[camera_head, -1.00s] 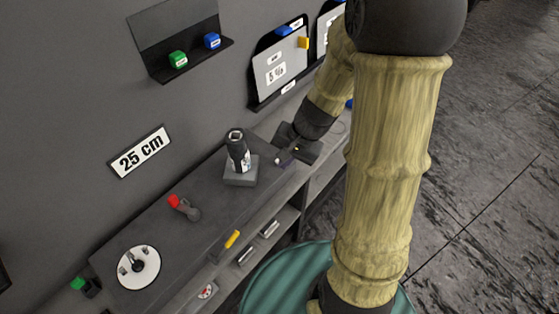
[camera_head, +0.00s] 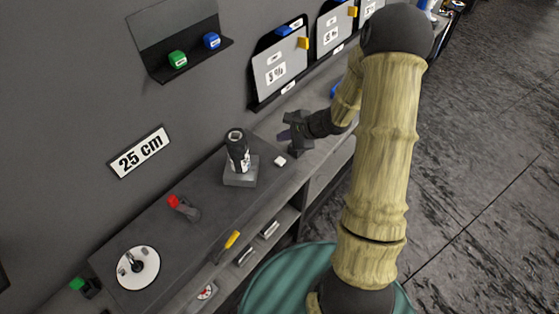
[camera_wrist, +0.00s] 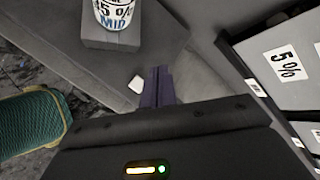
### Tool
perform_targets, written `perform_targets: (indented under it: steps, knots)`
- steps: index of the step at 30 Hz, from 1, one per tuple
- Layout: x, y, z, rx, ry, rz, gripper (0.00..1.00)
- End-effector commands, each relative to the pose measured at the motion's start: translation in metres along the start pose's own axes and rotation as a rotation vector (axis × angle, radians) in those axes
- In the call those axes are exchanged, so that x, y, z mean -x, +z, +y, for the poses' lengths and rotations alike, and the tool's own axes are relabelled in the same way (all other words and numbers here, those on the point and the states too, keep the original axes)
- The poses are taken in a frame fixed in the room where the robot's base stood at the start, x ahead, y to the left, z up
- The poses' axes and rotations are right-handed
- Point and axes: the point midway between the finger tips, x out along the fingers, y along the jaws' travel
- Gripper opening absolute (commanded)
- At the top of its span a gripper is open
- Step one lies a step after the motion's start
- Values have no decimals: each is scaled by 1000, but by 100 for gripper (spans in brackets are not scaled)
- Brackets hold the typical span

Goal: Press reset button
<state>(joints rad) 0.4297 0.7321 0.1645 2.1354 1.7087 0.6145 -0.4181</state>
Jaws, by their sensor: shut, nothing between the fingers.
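No label reading "reset" is legible, so I cannot tell which control is the reset button. Candidates are a green block (camera_head: 177,59) and a blue block (camera_head: 212,41) on the black wall shelf, and a small white square (camera_head: 280,161) on the grey bench. My gripper (camera_head: 284,135) is shut and empty beyond the white square, apart from it. In the wrist view its purple fingers (camera_wrist: 157,86) are together, just right of the white square (camera_wrist: 135,86).
A black-and-white can (camera_head: 237,150) stands on a grey block near the white square. A red-tipped lever (camera_head: 179,204) and a white round dial (camera_head: 138,268) are further left on the bench (camera_head: 215,213). Panels with percent labels (camera_head: 280,70) lean along the wall.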

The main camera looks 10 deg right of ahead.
Motion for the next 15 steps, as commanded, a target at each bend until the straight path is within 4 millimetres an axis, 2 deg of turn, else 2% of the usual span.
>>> perform_targets:
  steps: [5, 15]
  knots:
    - [-6, -4, 5, 0, 2, 0, 0]
    - [-33, -24, 25, 1, 3, -1, 0]
